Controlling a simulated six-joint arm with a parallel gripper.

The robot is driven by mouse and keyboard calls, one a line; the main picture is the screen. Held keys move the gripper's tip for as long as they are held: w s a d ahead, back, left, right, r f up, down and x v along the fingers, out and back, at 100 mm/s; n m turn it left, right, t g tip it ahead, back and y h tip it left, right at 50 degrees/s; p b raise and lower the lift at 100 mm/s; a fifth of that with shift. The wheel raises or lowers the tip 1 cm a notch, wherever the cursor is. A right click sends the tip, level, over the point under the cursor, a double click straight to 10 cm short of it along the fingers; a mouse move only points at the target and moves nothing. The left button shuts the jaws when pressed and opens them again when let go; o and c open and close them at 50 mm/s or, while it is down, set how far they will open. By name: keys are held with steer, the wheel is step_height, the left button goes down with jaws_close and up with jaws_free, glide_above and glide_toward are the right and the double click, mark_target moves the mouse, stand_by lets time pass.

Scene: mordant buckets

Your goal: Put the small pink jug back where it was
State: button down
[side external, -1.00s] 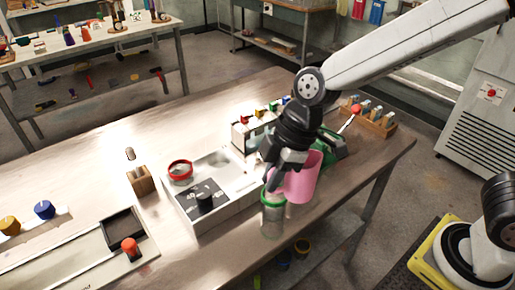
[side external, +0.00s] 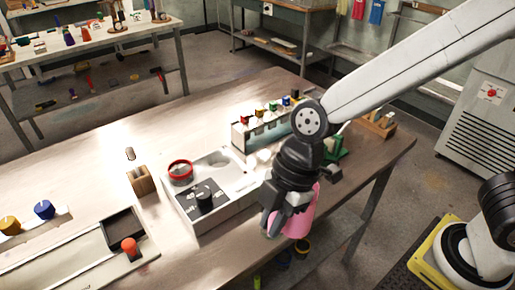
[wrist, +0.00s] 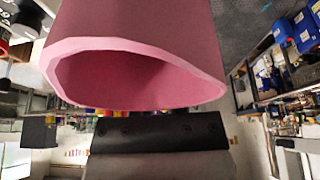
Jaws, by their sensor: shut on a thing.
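The pink jug (side external: 301,222) is held in my gripper (side external: 281,222) near the table's front right edge. My gripper is shut on it and covers its upper left part in the side view. I cannot tell whether the jug's base touches the table. In the wrist view the jug (wrist: 140,25) fills the upper middle, its wide open mouth towards the camera, with a dark gripper part (wrist: 155,132) just below the rim. The jug's inside looks empty as far as it shows.
A pale tray (side external: 230,205) with a red-rimmed dish (side external: 180,171) lies left of my gripper. A rack (side external: 245,138) with coloured tops and a green object (side external: 334,148) stand behind. A wooden block (side external: 376,125) is at the far right corner.

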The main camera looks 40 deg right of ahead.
steer(key=w+a+f, duration=0.7)
steer(key=w+f, duration=0.2)
steer(key=w, duration=0.1)
stand_by(0.6)
steer(key=shift+w, duration=0.15)
steer(key=shift+w+a+f, duration=0.15)
steer(key=shift+f, duration=1.6)
steer(key=shift+f, duration=0.15)
steer(key=c, duration=0.7)
jaws_free()
steer(key=shift+o, duration=0.2)
